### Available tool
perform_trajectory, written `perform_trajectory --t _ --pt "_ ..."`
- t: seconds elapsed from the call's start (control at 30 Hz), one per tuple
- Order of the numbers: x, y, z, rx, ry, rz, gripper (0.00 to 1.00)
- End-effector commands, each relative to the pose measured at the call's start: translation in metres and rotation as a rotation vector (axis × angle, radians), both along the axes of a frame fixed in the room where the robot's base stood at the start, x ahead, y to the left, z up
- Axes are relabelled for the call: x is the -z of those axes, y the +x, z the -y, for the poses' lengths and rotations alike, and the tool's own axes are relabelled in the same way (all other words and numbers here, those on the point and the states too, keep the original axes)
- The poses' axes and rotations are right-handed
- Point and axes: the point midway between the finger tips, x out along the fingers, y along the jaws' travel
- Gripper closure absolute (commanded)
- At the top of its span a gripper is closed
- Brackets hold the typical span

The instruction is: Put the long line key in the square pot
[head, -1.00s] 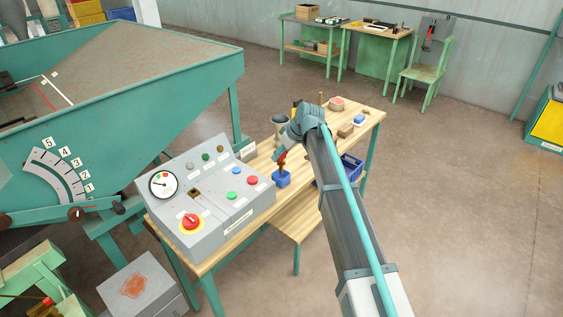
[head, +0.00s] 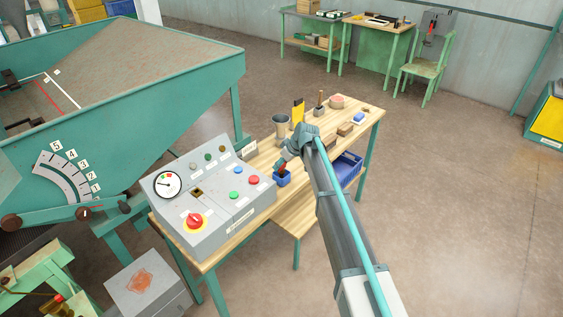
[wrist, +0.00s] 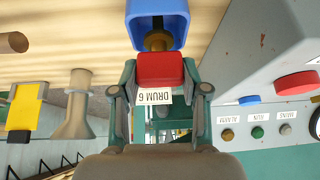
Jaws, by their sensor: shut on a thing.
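A key with a red head (wrist: 160,70) and a brass-coloured shank is held between the fingers of my gripper (wrist: 160,82). A white tag reading DRUM 6 hangs at its head. The blue square pot (head: 283,180) stands on the wooden bench beside the grey control box. In the wrist view the pot (wrist: 133,22) is open towards the key, and the brass part appears to enter its mouth. The shank's far end is hidden. In the head view, the red head shows just above the pot under my gripper (head: 284,167).
The grey control box (head: 215,205) with buttons is close on the left. A grey cup (head: 282,124), a yellow item (head: 298,110) and wooden blocks (head: 345,130) stand farther along the bench (head: 255,165). A blue crate (head: 347,168) is at the right, partly behind my arm.

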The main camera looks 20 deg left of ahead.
Motion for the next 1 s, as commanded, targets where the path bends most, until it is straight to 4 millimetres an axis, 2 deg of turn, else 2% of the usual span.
perform_trajectory --t 0.27,0.3,0.43,0.77,1.0 --pt "0.004 0.0 0.0 0.0 0.0 0.0 1.0" --pt "0.005 0.0 0.0 0.0 -0.001 0.0 0.53" --pt "0.004 0.0 0.0 0.0 -0.001 0.0 0.32" --pt "0.003 0.0 0.0 0.0 -0.001 0.0 0.3" --pt "-0.012 -0.003 0.008 0.0 0.0 0.001 0.3"
